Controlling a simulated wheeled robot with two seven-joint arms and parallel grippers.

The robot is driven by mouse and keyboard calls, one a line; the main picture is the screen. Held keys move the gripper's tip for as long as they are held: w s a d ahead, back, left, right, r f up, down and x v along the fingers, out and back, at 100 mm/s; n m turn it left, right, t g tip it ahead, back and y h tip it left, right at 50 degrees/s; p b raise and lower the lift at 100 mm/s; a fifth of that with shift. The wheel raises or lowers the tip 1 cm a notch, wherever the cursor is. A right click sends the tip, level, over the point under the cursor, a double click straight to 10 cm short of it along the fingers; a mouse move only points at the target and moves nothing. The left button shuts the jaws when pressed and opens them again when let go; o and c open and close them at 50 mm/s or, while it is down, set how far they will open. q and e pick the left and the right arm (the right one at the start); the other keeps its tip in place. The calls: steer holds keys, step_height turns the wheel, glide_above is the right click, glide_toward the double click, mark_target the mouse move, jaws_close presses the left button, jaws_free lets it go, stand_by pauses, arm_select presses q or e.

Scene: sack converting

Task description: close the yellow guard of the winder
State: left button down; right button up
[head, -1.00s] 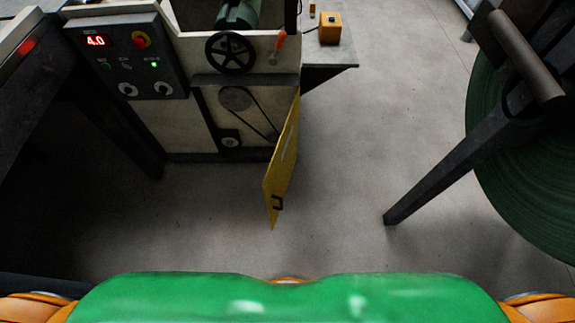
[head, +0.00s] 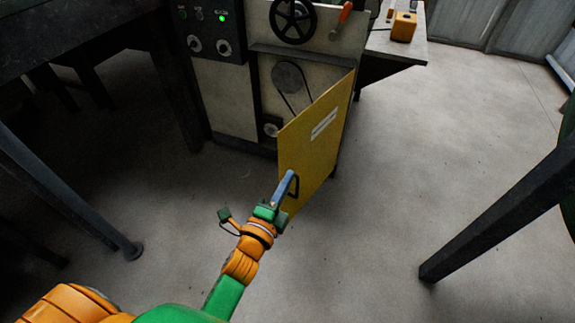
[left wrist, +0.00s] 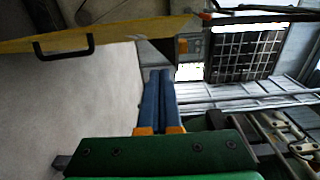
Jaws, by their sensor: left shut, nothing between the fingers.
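The yellow guard (head: 318,140) stands open on the winder (head: 225,100), swung out toward me from the winder's right side. A white label (head: 324,123) and a black handle (head: 295,187) are on its face. My left gripper (head: 288,178) is shut and empty, its blue fingers overlapping the guard's lower near corner beside the handle in the head view. In the left wrist view the guard (left wrist: 130,35) runs across the top left with its handle (left wrist: 65,50); the shut fingers (left wrist: 158,80) point up, apart from the handle. My right gripper is not in view.
The open winder bay shows a pulley and belt (head: 287,78). A dark table (head: 70,35) is at the left. A dark stand leg (head: 500,215) slopes in at the right. An orange box (head: 404,26) sits on the side shelf (head: 390,48). The floor right of the guard is clear.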

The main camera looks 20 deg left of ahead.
mark_target(284, 156)
arm_select(q)
steer(key=w+a, duration=0.1)
steer(key=w, duration=0.1)
steer(key=w+a, duration=0.1)
steer(key=w, duration=0.2)
steer(key=w+a, duration=0.1)
steer(key=w, duration=0.1)
steer(key=shift+w+a+b, duration=0.15)
steer(key=shift+w+b, duration=0.2)
